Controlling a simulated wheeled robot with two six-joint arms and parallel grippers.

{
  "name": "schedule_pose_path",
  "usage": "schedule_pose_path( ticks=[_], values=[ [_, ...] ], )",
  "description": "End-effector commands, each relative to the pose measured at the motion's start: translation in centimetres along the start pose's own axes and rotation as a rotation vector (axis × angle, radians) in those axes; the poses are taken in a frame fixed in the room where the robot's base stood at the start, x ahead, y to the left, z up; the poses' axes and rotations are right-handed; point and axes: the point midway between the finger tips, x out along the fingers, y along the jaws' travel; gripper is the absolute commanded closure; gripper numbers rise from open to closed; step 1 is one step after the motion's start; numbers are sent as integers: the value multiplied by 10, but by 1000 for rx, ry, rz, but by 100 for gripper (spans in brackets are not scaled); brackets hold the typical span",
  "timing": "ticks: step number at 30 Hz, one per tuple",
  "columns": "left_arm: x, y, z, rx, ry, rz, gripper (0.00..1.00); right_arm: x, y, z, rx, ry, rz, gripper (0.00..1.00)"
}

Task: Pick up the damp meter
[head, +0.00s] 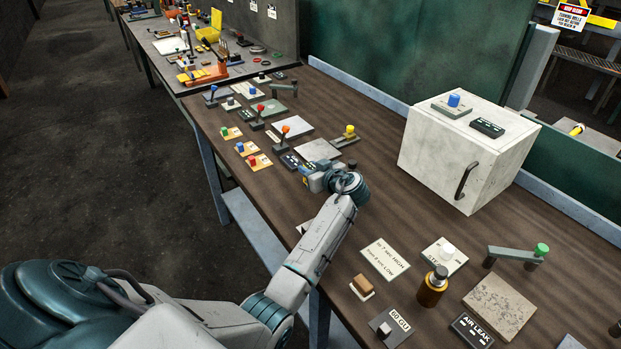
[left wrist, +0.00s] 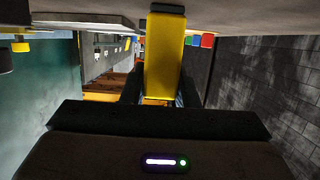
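A yellow, block-like thing with a dark end, likely the damp meter (left wrist: 165,55), stands out in the left wrist view. My left gripper (left wrist: 160,88) has its dark fingers on both sides of it, close to its sides. I cannot tell whether they press on it. In the head view my left gripper (head: 308,178) is low at the table's near edge, beside a dark labelled plate (head: 291,160). Only a small yellow patch (head: 305,181) shows there; the rest is hidden by the gripper. My right gripper is not in view.
A white box with a handle (head: 465,155) stands at the back of the brown table (head: 380,130). Near the gripper are a grey plate (head: 318,150), a yellow-knobbed lever (head: 349,132) and coloured buttons (head: 252,161). A brown bottle (head: 432,287) and signs are at the front right.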

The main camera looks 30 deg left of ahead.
Motion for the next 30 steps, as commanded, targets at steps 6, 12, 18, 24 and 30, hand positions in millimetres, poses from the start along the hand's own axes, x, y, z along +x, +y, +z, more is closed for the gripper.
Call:
schedule_pose_path(
  ticks=[6,12,18,24,30],
  values=[
    [0,0,-1,0,1,0,100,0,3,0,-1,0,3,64],
    [-2,0,-6,-1,1,0,100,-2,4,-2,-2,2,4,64],
    [-8,0,-26,-3,2,0,100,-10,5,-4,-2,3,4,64],
    [-32,-11,-31,0,-3,2,100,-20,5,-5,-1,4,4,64],
    [-77,-38,-21,-1,-4,2,100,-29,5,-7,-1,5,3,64]
  ],
)
